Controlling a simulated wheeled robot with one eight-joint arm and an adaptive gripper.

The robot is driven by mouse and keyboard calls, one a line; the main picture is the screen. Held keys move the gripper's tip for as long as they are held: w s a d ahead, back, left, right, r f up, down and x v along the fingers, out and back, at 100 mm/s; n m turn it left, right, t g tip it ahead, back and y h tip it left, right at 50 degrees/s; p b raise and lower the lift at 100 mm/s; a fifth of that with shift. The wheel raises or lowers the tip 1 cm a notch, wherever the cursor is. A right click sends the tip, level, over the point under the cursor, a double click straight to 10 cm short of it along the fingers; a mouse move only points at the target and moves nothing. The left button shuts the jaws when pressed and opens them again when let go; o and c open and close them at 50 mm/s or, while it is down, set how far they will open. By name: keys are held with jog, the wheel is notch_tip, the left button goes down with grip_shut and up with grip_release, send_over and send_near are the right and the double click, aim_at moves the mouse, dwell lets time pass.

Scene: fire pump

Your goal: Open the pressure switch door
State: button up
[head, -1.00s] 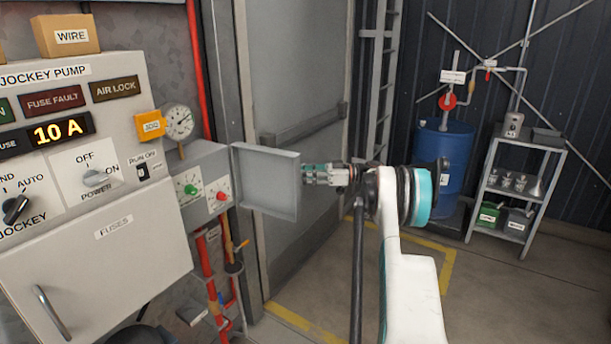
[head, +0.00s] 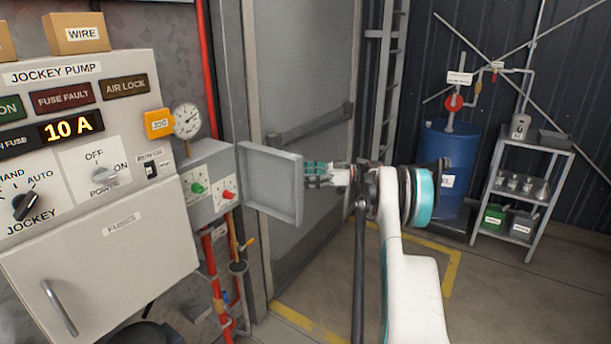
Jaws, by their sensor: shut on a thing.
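The pressure switch door (head: 272,182) is a grey, shallow, tray-like panel. It stands swung out to the right from the grey pressure switch box (head: 213,187), with its inner face in view. The box front is uncovered and shows a green knob (head: 197,188) and a red knob (head: 229,195). My gripper (head: 308,174) is at the door's free right edge, shut on it. The fingertips are small in this view and their exact hold on the edge is partly hidden.
The jockey pump cabinet (head: 100,235) with its shut fuses door stands at the left. A gauge (head: 187,121) sits above the box. Red pipes (head: 217,270) run below it. A blue barrel (head: 445,150) and a shelf rack (head: 540,160) stand at the right. Floor between is clear.

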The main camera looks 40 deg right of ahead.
jog(key=shift+w+a+r, duration=0.15)
jog(key=shift+w+a, duration=0.05)
jog(key=shift+w, duration=0.05)
jog(key=v, duration=1.2)
jog(key=shift+s+d, duration=0.15)
jog(key=shift+s, duration=0.15)
jog(key=c, duration=0.6)
jog(key=shift+f, duration=0.2)
